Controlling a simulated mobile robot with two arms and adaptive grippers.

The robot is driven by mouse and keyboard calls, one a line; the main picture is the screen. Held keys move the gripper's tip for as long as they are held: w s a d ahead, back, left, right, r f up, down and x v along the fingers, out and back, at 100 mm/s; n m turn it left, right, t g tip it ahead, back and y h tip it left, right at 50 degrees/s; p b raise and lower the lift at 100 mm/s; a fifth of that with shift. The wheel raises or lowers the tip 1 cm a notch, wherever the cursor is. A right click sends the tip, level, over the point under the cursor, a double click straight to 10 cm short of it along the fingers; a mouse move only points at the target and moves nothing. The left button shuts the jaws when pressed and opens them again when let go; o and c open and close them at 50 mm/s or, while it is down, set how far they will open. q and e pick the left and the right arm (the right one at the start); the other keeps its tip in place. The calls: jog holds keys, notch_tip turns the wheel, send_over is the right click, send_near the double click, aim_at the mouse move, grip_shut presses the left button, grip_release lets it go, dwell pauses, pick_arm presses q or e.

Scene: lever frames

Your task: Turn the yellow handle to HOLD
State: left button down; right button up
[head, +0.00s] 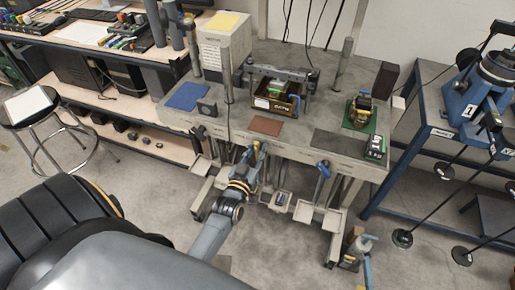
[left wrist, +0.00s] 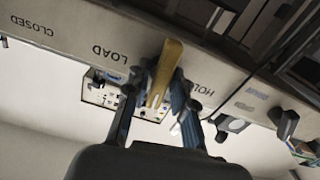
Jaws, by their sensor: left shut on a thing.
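The yellow handle (left wrist: 167,68) is on the bench's front panel (left wrist: 75,45). In the left wrist view it stands slightly tilted between the upside-down printed words LOAD and HOLD, and HOLD is partly covered. CLOSED is printed farther left. My left gripper (left wrist: 160,88) is shut on the handle, with one finger on each side of it. In the head view my left gripper (head: 254,154) is at the bench's front edge, and the handle is mostly hidden there. My right gripper is not in view.
A blue lever (head: 323,168) hangs on the bench front, right of my left gripper. A dark knob (left wrist: 285,122) sits farther right along the panel. The bench top holds a blue mat (head: 187,96), a brown mat (head: 266,125) and an open box (head: 276,103). A stool (head: 32,108) stands left.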

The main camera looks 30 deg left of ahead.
pick_arm(q)
jog(key=n, duration=0.4)
jog(key=shift+a+f, duration=0.1)
jog(key=shift+n, duration=1.8)
jog(key=c, duration=1.3)
grip_release()
jog(key=shift+w+f, duration=0.1)
jog(key=v, duration=1.2)
